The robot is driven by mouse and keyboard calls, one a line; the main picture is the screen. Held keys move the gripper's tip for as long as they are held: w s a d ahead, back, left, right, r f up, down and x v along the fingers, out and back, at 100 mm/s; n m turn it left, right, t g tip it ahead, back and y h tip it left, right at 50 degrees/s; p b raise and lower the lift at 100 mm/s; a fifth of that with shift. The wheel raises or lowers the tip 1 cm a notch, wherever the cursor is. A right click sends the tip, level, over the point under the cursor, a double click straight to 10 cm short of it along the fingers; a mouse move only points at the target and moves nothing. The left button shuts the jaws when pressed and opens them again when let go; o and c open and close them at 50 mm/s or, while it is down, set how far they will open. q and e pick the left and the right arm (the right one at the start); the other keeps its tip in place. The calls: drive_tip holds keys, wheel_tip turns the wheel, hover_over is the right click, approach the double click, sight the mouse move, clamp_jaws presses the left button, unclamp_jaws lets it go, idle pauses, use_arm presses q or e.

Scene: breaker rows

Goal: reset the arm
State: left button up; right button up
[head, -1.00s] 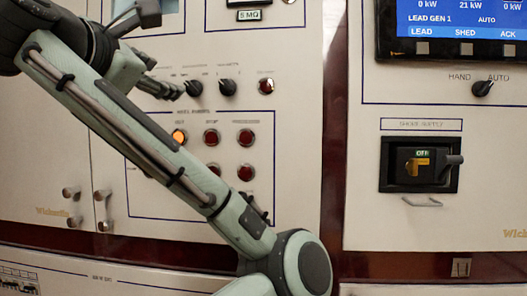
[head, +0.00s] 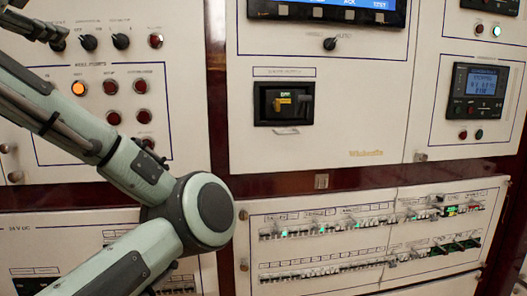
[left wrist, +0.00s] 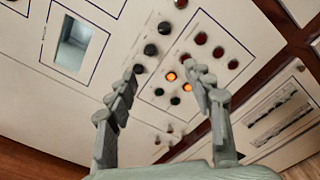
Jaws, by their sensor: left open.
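My left arm (head: 150,172) crosses the left half of the head view, bent at a round dark elbow cap (head: 215,208). My left gripper (head: 58,38) is at the top left corner of the head view, in front of the panel with knobs and lamps, and is partly cut off. In the left wrist view my left gripper (left wrist: 163,68) has its two fingers spread apart with nothing between them. Beyond the fingers are lit orange lamps (left wrist: 187,87) and dark knobs (left wrist: 150,50); the gap to the panel is hard to judge. My right gripper is not in view.
The lamp panel has a lit orange lamp (head: 78,88) and several red ones. A breaker with a yellow handle (head: 283,102) sits right of the arm. Breaker rows (head: 330,228) with green lights run below. A controller with a screen (head: 478,92) is at the right.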

use_arm(q)
drive_tip(key=w+f+m+g, duration=0.2)
drive_tip(key=w+f+m, duration=0.4)
drive_tip(key=f, duration=0.5)
drive_tip(key=w+f+m+g, duration=0.2)
drive_tip(key=w+f+m, duration=0.2)
drive_tip(key=w+f, duration=0.55)
wheel_tip(320, 180, down, 26)
drive_tip(key=w+d+f+m+g, duration=0.1)
drive_tip(key=w+d+m+g, duration=0.15)
drive_tip(key=m, duration=0.55)
drive_tip(key=s+d+f+m+g+h, duration=0.1)
drive_tip(key=s+f+m+g, duration=0.15)
drive_tip(key=s+f, duration=0.45)
drive_tip(key=s+d+f+m+g, duration=0.1)
drive_tip(key=s+f+m, duration=0.15)
drive_tip(key=f, duration=0.85)
drive_tip(key=s+d+f+m+g+h, duration=0.1)
drive_tip(key=s+f+m, duration=0.25)
drive_tip(key=f, duration=0.65)
drive_tip(key=s+d+f+m+g, duration=0.1)
drive_tip(key=s+f+m, duration=0.1)
drive_tip(key=s+f, duration=0.6)
drive_tip(key=s+d+f+m+g+h, duration=0.1)
drive_tip(key=s+f+m+g, duration=0.1)
drive_tip(key=s+f, duration=0.6)
drive_tip(key=s+m, duration=0.1)
drive_tip(key=s, duration=0.5)
drive_tip(key=shift+s+f+g, duration=0.15)
drive_tip(key=shift+g, duration=0.15)
